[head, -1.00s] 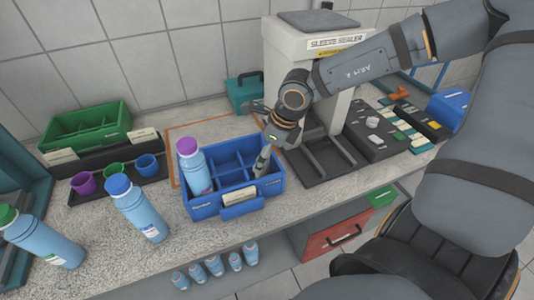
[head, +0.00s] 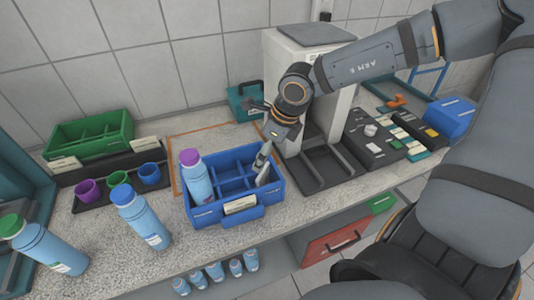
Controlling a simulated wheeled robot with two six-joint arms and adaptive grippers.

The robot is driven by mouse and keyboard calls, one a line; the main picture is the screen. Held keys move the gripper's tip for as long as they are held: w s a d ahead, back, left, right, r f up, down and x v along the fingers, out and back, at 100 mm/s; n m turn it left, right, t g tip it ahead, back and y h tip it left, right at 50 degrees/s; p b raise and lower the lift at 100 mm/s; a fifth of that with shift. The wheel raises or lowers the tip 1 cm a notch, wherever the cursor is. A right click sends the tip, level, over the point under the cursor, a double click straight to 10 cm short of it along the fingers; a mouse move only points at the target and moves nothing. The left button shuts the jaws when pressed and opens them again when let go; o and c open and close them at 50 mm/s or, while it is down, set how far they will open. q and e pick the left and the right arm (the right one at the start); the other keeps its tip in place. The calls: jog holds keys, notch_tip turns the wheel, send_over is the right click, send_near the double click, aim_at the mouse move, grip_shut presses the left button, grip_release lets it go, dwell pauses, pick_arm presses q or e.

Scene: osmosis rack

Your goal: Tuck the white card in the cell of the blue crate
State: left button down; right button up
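The blue crate (head: 203,214) stands on the counter near its front edge. It has several cells, and a blue bottle with a purple cap (head: 195,176) stands in its left part. A whitish label card (head: 241,204) sits on the crate's front face. My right gripper (head: 263,165) reaches down at the crate's right rear, with its pale grey tip at or inside a right-hand cell. I cannot tell whether it holds a white card there or whether its fingers are closed. No separate white card is clearly visible in the crate. My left gripper is out of view.
The sleeve sealer (head: 305,50) stands right behind the crate. Blue bottles (head: 143,218) stand at the left, near several small cups (head: 118,178) and a green crate (head: 90,137). A dark block (head: 372,140) is at the right.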

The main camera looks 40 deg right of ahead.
notch_tip(320, 180, up, 3)
jog(key=shift+f+p, duration=0.2)
jog(key=shift+p, duration=0.4)
jog(key=shift+f, duration=0.1)
